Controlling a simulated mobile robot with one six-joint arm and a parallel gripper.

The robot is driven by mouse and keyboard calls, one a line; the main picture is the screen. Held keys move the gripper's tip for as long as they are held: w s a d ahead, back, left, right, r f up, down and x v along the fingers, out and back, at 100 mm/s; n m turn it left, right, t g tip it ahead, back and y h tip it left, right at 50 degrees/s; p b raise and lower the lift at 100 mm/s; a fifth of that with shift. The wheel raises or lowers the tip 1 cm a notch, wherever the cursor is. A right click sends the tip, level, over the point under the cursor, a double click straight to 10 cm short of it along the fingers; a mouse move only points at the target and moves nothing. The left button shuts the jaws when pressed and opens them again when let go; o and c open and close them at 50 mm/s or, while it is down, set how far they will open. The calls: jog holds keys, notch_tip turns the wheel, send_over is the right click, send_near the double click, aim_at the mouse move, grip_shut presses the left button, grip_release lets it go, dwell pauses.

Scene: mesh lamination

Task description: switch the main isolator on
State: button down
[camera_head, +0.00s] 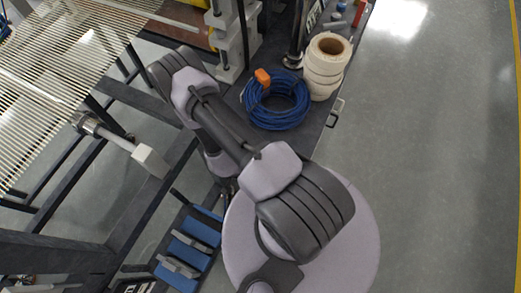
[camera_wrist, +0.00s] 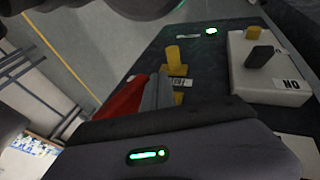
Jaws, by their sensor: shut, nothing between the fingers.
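In the wrist view a white box (camera_wrist: 262,84) stands on a dark panel at the right, with an upside-down "ON" label. A black lever (camera_wrist: 259,57) and a yellow part (camera_wrist: 254,33) stick out of it; this looks like the isolator. My gripper (camera_wrist: 157,90) appears as a narrow grey shape beyond its dark housing, shut and empty, left of the box and apart from it. A red piece (camera_wrist: 124,100) lies beside the grey shape; I cannot tell what it belongs to. In the head view my arm hides the gripper, and I cannot pick out the isolator.
A yellow knob (camera_wrist: 175,62) and a lit green lamp (camera_wrist: 211,31) are on the same panel. In the head view, a blue cable coil (camera_head: 275,104) and cream tape rolls (camera_head: 326,62) sit on a dark bench. Open floor (camera_head: 430,150) lies at the right.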

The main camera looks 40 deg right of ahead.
dwell(0.9)
jog(key=p+v, duration=0.7)
jog(key=v, duration=1)
jog(key=shift+a+r, duration=0.15)
jog(key=shift+a, duration=0.05)
jog(key=shift+w, duration=0.1)
